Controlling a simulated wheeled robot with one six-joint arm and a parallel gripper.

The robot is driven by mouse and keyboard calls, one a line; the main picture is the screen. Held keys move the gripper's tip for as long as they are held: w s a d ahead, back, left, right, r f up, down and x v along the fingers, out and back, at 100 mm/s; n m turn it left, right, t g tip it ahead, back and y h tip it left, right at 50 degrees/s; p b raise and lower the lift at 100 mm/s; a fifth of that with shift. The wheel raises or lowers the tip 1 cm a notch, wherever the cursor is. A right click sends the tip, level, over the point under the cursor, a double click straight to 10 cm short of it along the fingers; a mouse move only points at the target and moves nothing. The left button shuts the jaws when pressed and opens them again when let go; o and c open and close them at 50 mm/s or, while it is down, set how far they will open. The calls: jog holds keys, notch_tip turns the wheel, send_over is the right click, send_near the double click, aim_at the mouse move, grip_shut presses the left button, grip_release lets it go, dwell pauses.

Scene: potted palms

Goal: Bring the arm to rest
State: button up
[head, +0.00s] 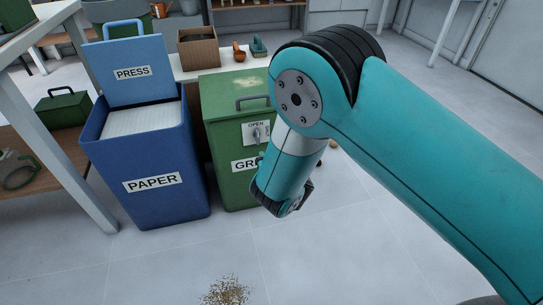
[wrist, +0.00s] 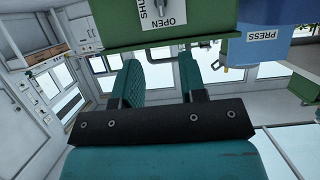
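My teal arm reaches in from the right in the head view and bends down at its elbow. My gripper (head: 297,203) hangs in front of the green bin, mostly hidden behind my wrist in that view. In the wrist view my gripper (wrist: 161,70) has its two teal-padded fingers spread apart. Nothing is between them; only windows and wall show through the gap.
A blue PAPER bin (head: 150,205) with its PRESS lid raised stands left of the closed green bin (head: 225,130), whose knob is by the word OPEN. Brown crumbs (head: 226,291) lie on the floor. A shelf table (head: 85,165) stands far left. Floor at right is clear.

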dwell(0.3)
jog(key=s+d+r+m+g+h, duration=0.1)
jog(key=s+d+r+g, duration=0.2)
jog(key=d+r, duration=0.3)
jog(key=s+d+r+m+g+h, duration=0.1)
jog(key=s+d+r+m+g, duration=0.2)
jog(key=r, duration=0.5)
jog(key=s+d+r+n+g+y, duration=0.15)
jog(key=s+r, duration=0.25)
jog(key=s, duration=0.4)
jog(key=s+d+r+n+g, duration=0.3)
jog(key=s+r, duration=0.1)
jog(key=s, duration=0.4)
jog(key=s+d+r+n+g+y, duration=0.1)
jog(key=s+d+r+n+g, duration=0.2)
jog(key=s, duration=0.5)
notch_tip(320, 180, up, 33)
jog(key=a+p, duration=0.1)
jog(key=p, duration=3.1)
jog(key=shift+s, duration=0.15)
jog(key=shift+t, duration=0.25)
jog(key=shift+o, duration=0.2)
